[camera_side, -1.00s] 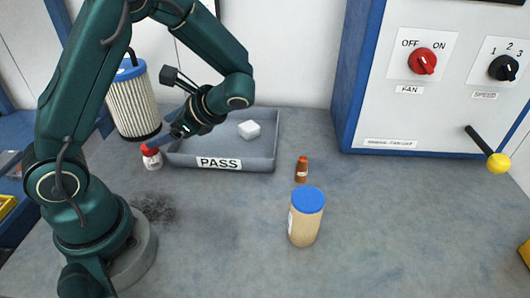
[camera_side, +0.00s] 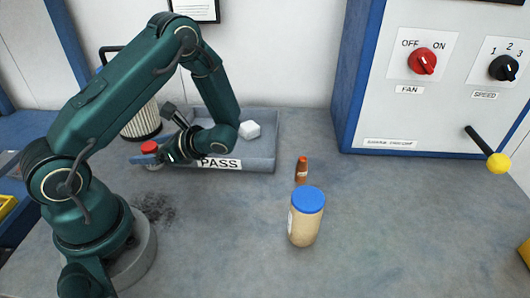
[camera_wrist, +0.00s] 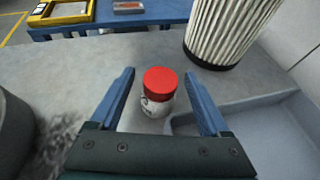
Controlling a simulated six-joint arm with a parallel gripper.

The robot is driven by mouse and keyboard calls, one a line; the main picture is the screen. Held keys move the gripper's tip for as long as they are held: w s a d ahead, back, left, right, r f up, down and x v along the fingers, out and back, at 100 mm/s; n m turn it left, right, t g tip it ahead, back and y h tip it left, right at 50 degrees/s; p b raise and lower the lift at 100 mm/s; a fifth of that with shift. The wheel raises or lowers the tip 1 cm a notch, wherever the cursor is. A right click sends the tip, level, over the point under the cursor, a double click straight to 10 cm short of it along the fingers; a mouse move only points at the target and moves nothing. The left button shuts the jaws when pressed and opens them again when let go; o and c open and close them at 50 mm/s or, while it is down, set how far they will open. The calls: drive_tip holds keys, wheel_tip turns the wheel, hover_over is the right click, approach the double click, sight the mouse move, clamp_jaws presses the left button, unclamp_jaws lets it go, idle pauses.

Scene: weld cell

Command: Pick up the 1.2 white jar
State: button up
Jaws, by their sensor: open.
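The white jar (camera_wrist: 156,105) has a red lid and stands upright on the bench beside the tray's corner. In the side view its red lid (camera_side: 150,147) shows, with the body mostly hidden behind my gripper (camera_side: 149,157). In the wrist view my gripper (camera_wrist: 164,100) is open, with one blue finger on each side of the jar and a gap on both sides. I cannot read the jar's label clearly.
A brown bottle (camera_side: 301,169) and a blue-lidded tan jar (camera_side: 305,222) stand further right.

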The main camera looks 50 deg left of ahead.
clamp_jaws()
drive_tip(key=shift+r, duration=0.1)
